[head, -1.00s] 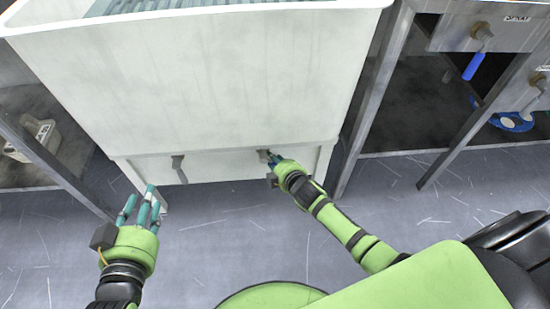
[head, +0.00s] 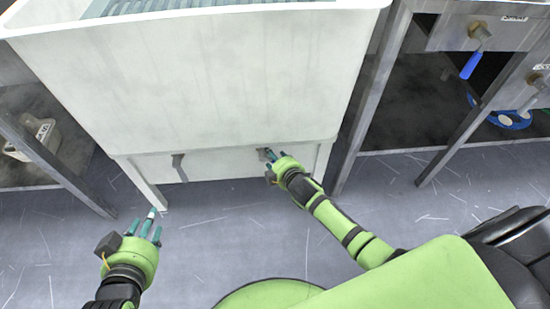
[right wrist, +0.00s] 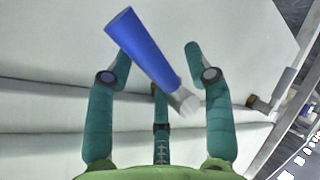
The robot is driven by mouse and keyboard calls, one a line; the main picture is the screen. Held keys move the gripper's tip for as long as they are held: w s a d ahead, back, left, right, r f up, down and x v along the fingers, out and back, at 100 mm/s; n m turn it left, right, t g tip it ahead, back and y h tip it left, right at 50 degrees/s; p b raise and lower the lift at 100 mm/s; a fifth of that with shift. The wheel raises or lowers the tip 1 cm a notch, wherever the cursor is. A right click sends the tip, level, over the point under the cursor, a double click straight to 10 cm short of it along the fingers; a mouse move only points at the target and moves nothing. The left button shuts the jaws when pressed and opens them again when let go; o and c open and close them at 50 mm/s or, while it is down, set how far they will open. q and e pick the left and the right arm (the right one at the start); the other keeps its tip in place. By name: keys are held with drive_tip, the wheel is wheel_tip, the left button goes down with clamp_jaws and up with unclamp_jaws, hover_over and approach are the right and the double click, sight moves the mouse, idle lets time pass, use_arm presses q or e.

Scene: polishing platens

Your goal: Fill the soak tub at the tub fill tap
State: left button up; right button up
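The soak tub (head: 200,90) is a big white basin that fills the upper middle of the head view. Its lower front carries a grey lever (head: 178,166) on the left and a second fitting (head: 264,154) on the right. My right gripper (head: 271,156) is at that right fitting. In the right wrist view a blue handle (right wrist: 143,48) on a pale stem lies between the spread fingers of my right gripper (right wrist: 160,75); I cannot tell whether any finger touches it.
A metal bench on the right has a tap with a blue handle (head: 473,64) and a blue item (head: 510,120) beneath it. A pale labelled container (head: 33,138) stands under the left bench. Steel legs flank the tub. The floor (head: 220,220) before it is clear.

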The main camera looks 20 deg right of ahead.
drive_tip(key=shift+s, duration=0.1)
drive_tip(key=shift+s+d+r, duration=0.1)
drive_tip(key=shift+s, duration=0.3)
drive_tip(key=v, duration=1.1)
drive_tip(key=shift+r, duration=0.1)
idle(6.3)
